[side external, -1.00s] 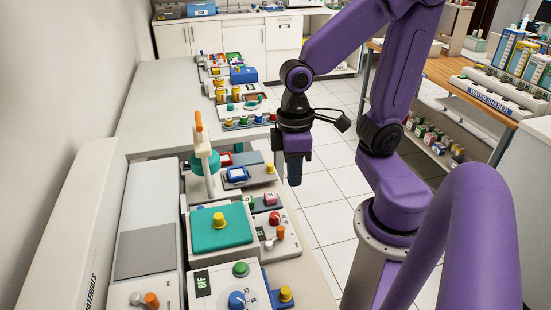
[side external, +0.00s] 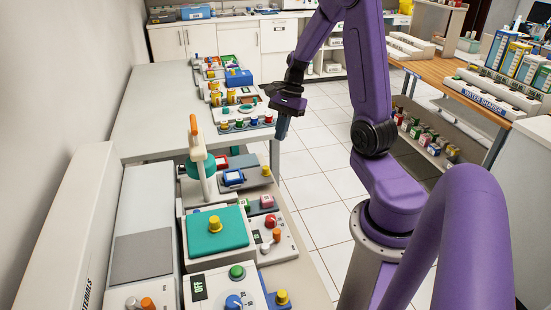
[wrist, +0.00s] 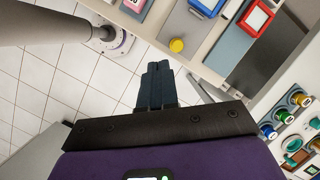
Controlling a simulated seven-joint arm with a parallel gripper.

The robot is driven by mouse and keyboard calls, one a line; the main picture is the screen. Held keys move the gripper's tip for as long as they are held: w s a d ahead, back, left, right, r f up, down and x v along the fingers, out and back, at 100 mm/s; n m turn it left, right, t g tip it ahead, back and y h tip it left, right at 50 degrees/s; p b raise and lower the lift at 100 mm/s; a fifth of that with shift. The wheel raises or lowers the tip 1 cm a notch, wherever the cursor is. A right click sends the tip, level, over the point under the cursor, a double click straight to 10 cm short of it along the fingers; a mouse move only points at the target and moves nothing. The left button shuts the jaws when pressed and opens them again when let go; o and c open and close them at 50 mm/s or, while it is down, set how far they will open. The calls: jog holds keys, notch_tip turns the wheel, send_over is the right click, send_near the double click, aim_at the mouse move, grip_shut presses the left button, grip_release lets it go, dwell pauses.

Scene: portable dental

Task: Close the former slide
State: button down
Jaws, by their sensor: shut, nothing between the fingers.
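My gripper (side external: 282,130) is shut and empty, pointing down over the floor just right of the bench edge. In the wrist view its dark fingers (wrist: 157,80) are together. A grey flat plate (side external: 257,181) with a yellow knob (side external: 266,171) lies on the bench, below and left of my gripper in the side view; the plate (wrist: 185,22) and knob (wrist: 177,45) also show in the wrist view, apart from the fingers. No label marks the former slide, so I cannot tell whether this plate is it.
Beside the plate stand a blue-framed box (side external: 233,178), a white post with an orange handle (side external: 199,150) and a teal lid with a yellow knob (side external: 218,237). A panel of coloured knobs (side external: 246,122) lies farther back.

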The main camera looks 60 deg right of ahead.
aim_at(242, 175)
jog(key=s+d+f+m+t, duration=0.1)
jog(key=d+f+m, duration=0.1)
jog(key=d+m, duration=0.35)
jog(key=w+a+x, duration=0.1)
jog(key=x, duration=0.9)
jog(key=shift+w+a+r, duration=0.2)
jog(key=shift+w+a, duration=0.05)
jog(key=shift+a, duration=0.15)
jog(key=w+a, duration=0.7)
jog(key=shift+s+d, duration=0.1)
